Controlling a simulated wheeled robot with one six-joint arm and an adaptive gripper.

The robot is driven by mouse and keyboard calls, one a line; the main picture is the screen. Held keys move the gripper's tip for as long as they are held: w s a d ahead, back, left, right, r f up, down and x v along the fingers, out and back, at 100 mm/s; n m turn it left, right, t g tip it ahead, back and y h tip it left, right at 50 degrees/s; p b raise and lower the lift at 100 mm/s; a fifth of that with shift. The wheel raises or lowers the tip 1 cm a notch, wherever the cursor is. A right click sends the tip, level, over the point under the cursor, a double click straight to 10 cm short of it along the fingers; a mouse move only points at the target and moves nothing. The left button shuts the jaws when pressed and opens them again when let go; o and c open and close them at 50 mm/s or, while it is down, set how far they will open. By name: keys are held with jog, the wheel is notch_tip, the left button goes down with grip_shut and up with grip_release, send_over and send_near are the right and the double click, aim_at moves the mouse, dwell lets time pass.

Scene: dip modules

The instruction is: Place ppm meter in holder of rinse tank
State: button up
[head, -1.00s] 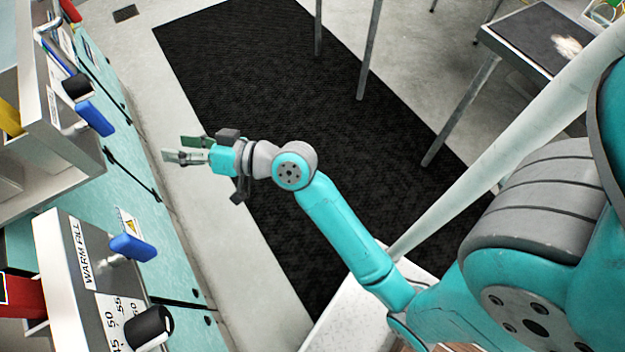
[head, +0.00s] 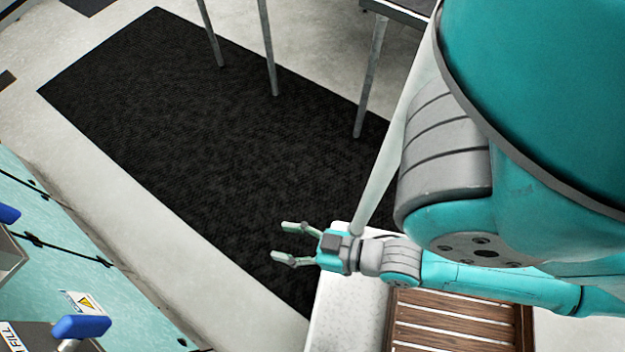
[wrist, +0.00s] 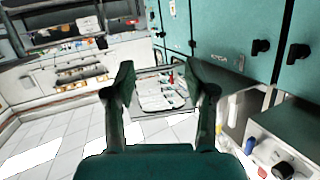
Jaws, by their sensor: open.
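My gripper (head: 284,243) is open and empty in the head view, held above the edge of the black floor mat. In the wrist view its two dark fingers (wrist: 163,90) stand well apart with nothing between them. I cannot pick out the ppm meter in any view. The rinse tank and its holder are not identifiable either. Part of a tank unit with a blue handle (head: 82,326) and a "FILL" label shows at the lower left of the head view.
A black mat (head: 190,140) covers the floor, with metal table legs (head: 268,60) at its far side. Teal cabinets (head: 70,250) run along the left. A wooden slatted board (head: 455,325) lies at lower right. The wrist view shows a tray (wrist: 160,92) of small items and a distant counter (wrist: 85,70).

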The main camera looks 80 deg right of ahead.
jog(key=s+r+n, duration=0.1)
jog(key=s+r, duration=0.1)
jog(key=s, duration=0.3)
jog(key=shift+s+a+r+n+y, duration=0.15)
jog(key=shift+s+a+n+y, duration=0.15)
jog(key=shift+s, duration=0.1)
dwell(1.1)
